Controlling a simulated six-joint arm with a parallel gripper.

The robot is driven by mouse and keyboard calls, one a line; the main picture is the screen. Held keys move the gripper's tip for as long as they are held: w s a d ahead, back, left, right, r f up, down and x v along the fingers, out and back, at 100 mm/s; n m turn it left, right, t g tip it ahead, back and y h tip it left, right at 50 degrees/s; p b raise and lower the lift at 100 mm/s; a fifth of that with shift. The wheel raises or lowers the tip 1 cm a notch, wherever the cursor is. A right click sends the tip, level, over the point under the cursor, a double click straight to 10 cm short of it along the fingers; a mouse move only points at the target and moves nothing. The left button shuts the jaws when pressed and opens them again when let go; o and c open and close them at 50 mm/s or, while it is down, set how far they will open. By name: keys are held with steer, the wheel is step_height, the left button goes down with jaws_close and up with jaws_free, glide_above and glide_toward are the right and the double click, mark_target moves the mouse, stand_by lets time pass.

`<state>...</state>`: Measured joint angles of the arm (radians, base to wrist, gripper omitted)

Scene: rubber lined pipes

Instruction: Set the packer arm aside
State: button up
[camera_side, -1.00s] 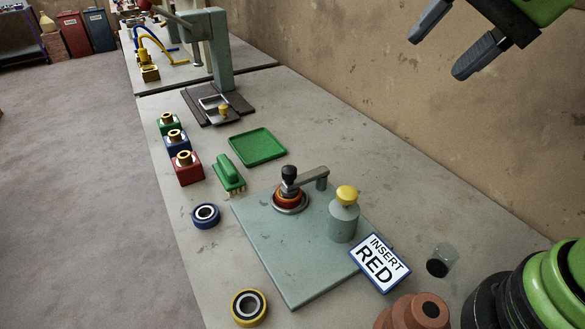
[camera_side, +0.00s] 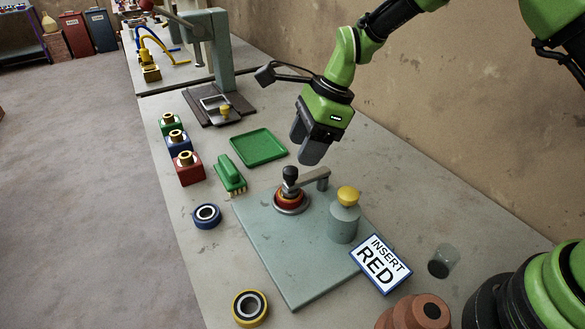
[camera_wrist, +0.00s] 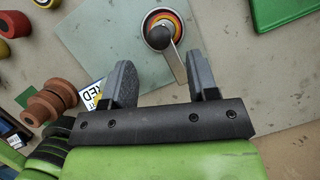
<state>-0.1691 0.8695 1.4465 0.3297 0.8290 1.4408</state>
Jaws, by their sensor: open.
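The packer arm (camera_side: 309,179) is a grey bar on a short post, with a black knob (camera_side: 289,174) at its free end. The knob stands over a red-orange ring seat (camera_side: 291,199) on the grey-green plate (camera_side: 285,255). My gripper (camera_side: 305,150) is open and empty, above and behind the packer arm, apart from it. In the wrist view, the knob (camera_wrist: 159,37) lies beyond the fingertips, and the bar (camera_wrist: 178,66) runs down between the fingers toward the right one. A sign reading INSERT RED (camera_side: 380,264) lies at the plate's right corner.
A grey canister with yellow knob (camera_side: 344,217) stands on the plate, right of the packer arm. A green brush (camera_side: 229,174), green tray (camera_side: 258,147), and red, blue and green blocks (camera_side: 186,168) are to the left.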

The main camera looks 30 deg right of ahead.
mark_target(294, 168)
steer(key=x, duration=0.6)
jaws_close()
